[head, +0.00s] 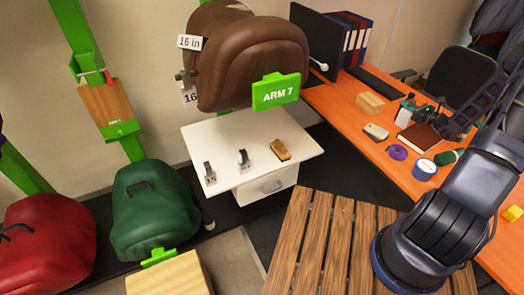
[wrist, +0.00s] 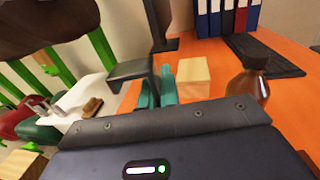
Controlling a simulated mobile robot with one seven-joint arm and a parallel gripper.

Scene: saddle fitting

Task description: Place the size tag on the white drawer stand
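A white tag reading "16 in" (head: 190,42) is at the upper left of the brown saddle (head: 262,62). A second white tag reading "16" (head: 189,97) is below it, partly cut off by the saddle. The white drawer stand (head: 228,140) is below the saddle, with its drawer front facing forward; its top also shows in the wrist view (wrist: 80,96). My gripper (wrist: 158,88) is over the orange desk, far right of the stand. Its two teal fingers are close together with no tag visible between them, and the actual gap is unclear.
The orange desk (head: 345,112) carries a wooden block (head: 370,103), purple tape (head: 397,152) and other items. Green and red saddles stand lower left. A slatted wooden table (head: 325,240) is in front.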

